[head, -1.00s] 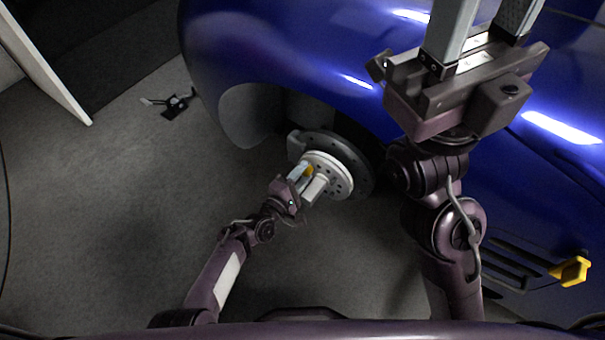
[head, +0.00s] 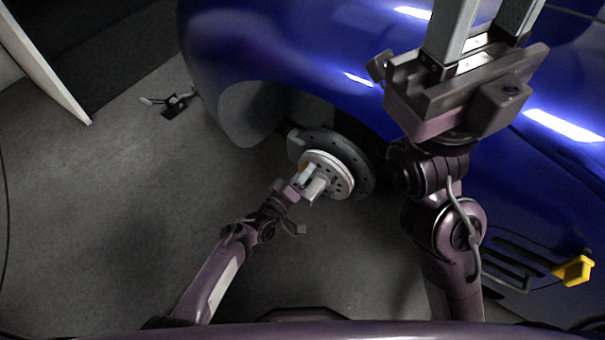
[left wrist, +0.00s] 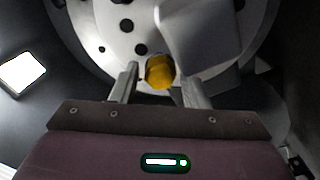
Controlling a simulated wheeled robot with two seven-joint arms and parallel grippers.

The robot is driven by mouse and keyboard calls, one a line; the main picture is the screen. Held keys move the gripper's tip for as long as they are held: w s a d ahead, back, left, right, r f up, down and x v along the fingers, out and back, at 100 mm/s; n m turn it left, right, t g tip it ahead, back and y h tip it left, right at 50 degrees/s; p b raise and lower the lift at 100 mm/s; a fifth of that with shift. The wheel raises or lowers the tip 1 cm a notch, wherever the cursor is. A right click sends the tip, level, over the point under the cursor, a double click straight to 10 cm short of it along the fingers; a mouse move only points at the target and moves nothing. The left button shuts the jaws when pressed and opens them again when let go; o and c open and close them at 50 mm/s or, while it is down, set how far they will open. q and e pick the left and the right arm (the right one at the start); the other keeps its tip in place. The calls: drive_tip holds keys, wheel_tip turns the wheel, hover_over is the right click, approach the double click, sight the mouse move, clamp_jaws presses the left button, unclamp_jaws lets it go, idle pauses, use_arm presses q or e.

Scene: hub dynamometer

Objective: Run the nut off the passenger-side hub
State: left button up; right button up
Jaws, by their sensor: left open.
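The passenger-side hub (head: 338,180) is a pale disc with holes in front of a dark brake disc, in the wheel arch. A yellow nut (left wrist: 160,71) shows at the hub face in the left wrist view; in the head view it is mostly hidden. My left gripper (head: 308,180) is at the hub. In the left wrist view its two fingers (left wrist: 160,82) are apart, one on each side of the nut, with no clear contact visible. My right gripper (head: 482,35) is raised at upper right, fingers spread and empty between them, tips out of frame.
A grey blocky part (left wrist: 203,35) stands close beside the nut. The blue car body (head: 290,50) surrounds the wheel arch. A yellow object (head: 573,270) is at lower right. A small black item (head: 172,105) lies on the floor, which is otherwise clear at left.

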use_arm(q)
drive_tip(key=m+b, duration=0.1)
drive_tip(key=m, duration=1.4)
clamp_jaws()
drive_tip(key=s+a+n+p, duration=0.3)
drive_tip(key=s+n+p, duration=0.1)
drive_tip(key=n, duration=1.1)
drive_tip(key=shift+s+a+n, duration=0.3)
drive_tip(key=shift+s+n, duration=0.1)
drive_tip(key=shift+s, duration=0.1)
